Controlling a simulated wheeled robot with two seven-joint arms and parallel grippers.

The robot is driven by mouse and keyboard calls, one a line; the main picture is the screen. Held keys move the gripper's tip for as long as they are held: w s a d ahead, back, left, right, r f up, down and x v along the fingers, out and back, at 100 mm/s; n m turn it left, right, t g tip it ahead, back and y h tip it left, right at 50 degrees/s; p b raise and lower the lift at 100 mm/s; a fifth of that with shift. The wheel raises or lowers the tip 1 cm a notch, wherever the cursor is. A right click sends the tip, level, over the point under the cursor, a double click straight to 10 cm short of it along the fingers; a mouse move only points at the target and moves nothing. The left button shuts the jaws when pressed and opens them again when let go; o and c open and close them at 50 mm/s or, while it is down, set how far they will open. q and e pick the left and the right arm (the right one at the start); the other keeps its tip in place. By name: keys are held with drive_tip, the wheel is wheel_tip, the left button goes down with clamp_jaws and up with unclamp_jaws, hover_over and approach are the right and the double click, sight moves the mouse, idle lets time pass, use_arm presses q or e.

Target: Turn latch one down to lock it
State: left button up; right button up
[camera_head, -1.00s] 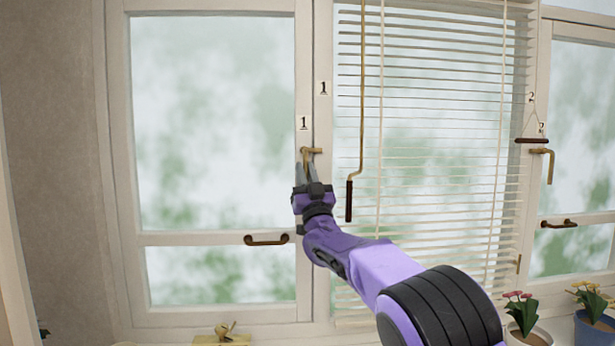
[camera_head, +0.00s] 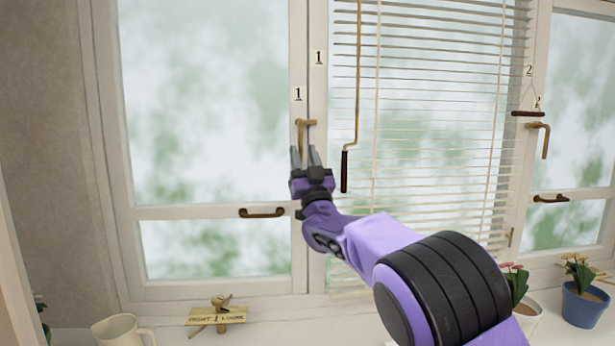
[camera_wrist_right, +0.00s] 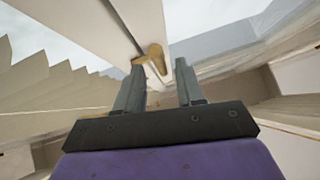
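Latch one (camera_head: 306,123) is a brass L-shaped handle on the left window's frame, below the two "1" labels. Its long arm points down and its lower end is partly hidden near my fingers. My right gripper (camera_head: 305,157) is just below the latch's pivot, fingers up and apart. In the right wrist view, my right gripper (camera_wrist_right: 158,85) is open, and the brass latch (camera_wrist_right: 153,55) shows between and beyond the fingertips. I cannot tell whether the fingers touch it. My left gripper is not in view.
A brown pull handle (camera_head: 262,213) is on the left window. A blind wand (camera_head: 344,172) hangs close right of my gripper. Latch two (camera_head: 545,140) is on the right window. The sill holds a mug (camera_head: 118,330), a small sign (camera_head: 217,316) and flower pots (camera_head: 583,304).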

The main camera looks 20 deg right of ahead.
use_arm(q)
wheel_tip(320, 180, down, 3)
drive_tip(key=shift+b, duration=1.05)
use_arm(e)
drive_tip(key=v, duration=0.6)
drive_tip(key=shift+s+f, duration=0.3)
drive_tip(key=shift+s, duration=0.05)
